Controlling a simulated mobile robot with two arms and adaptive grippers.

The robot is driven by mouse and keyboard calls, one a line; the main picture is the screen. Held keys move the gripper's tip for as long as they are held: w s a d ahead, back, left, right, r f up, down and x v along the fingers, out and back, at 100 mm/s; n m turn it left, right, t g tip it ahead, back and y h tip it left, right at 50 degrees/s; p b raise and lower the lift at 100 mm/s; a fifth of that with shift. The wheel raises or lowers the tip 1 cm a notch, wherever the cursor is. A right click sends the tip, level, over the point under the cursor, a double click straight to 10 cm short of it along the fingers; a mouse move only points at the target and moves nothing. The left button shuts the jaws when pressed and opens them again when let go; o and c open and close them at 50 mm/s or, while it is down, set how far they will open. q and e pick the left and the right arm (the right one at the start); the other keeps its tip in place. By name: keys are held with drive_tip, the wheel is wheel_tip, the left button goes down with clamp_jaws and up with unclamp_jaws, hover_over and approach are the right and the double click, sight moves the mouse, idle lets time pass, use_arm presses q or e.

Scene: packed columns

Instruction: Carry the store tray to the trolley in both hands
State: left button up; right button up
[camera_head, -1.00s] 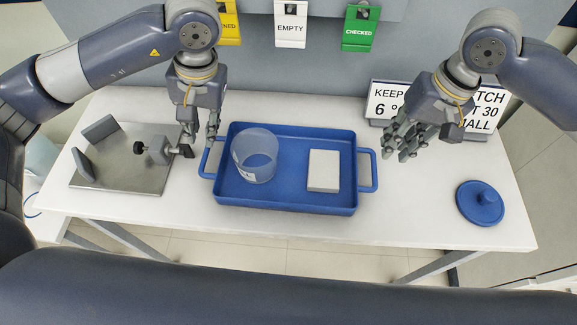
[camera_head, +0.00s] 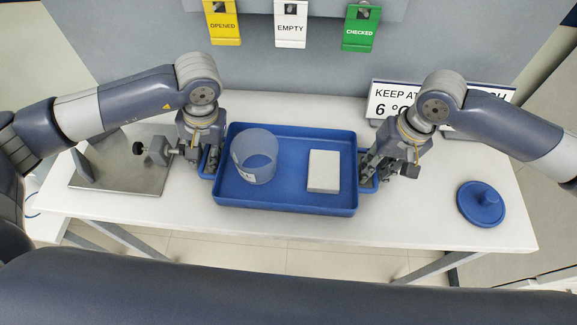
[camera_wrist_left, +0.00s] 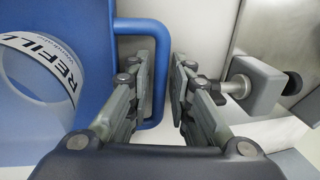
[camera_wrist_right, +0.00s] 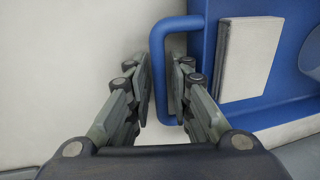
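The store tray (camera_head: 290,201) is blue, with a loop handle at each end, and rests on the white table. It holds a clear cup (camera_head: 255,158) with a "REFILL" label and a white box (camera_head: 324,171). My left gripper (camera_head: 207,168) is at the left handle (camera_wrist_left: 158,118), with its fingers open around the bar. My right gripper (camera_head: 376,172) is at the right handle (camera_wrist_right: 157,75), fingers open on either side of the bar. Neither is closed on its handle. I cannot make out the trolley in these views.
A grey metal plate with a clamp (camera_head: 125,175) stands close to my left gripper. A blue round lid (camera_head: 481,204) lies on the table's right. A sign (camera_head: 387,98) stands behind my right gripper. Opened, empty and checked tags (camera_head: 290,28) hang on the wall behind.

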use_arm(q)
clamp_jaws()
use_arm(e)
clamp_jaws()
use_arm(q)
drive_tip(key=shift+r, duration=0.2)
use_arm(e)
drive_tip(key=shift+r, duration=0.2)
